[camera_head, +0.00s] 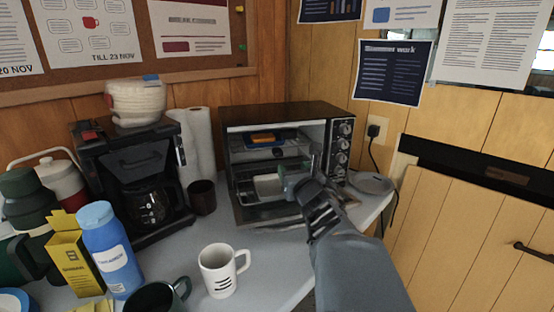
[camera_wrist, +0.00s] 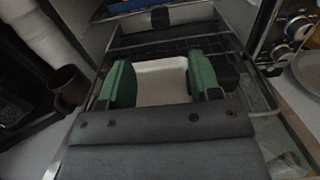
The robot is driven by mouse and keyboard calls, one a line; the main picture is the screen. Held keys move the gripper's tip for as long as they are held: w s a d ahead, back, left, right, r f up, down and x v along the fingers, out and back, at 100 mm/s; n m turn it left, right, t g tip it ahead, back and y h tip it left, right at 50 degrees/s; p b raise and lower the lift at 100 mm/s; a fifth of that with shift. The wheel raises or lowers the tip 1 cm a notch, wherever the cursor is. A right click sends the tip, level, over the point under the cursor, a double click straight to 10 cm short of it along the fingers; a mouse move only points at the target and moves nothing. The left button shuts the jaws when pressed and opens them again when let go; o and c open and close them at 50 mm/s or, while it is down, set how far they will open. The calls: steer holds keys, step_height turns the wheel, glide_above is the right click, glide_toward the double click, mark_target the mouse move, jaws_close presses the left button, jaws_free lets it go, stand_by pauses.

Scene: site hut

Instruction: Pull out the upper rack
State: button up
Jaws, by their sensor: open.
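The toaster oven (camera_head: 285,113) stands on the counter with its front open and its glass door lowered. Inside, the upper rack (camera_head: 268,155) lies below a blue and yellow item (camera_head: 263,138). A white dish (camera_head: 268,187) sits lower, near the opening. My gripper (camera_head: 297,183) is at the oven's mouth, low and to the right, partly covering the opening. In the wrist view my gripper (camera_wrist: 160,82) has its green fingers apart, with the white dish (camera_wrist: 160,68) showing between and beyond them. Dark wire bars (camera_wrist: 170,45) cross behind the dish. I cannot tell whether the fingers touch anything.
A dark brown cup (camera_head: 202,197) and paper towel roll (camera_head: 197,140) stand left of the oven. A coffee maker (camera_head: 110,165) is further left. A white mug (camera_head: 222,270) stands in front. A grey round lid or plate (camera_head: 370,182) lies to the right.

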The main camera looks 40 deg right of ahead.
mark_target(279, 152)
steer(key=x, duration=1.3)
steer(key=shift+w+f+b, duration=0.15)
steer(key=shift+w+b, duration=0.2)
steer(key=shift+w, duration=0.05)
jaws_close()
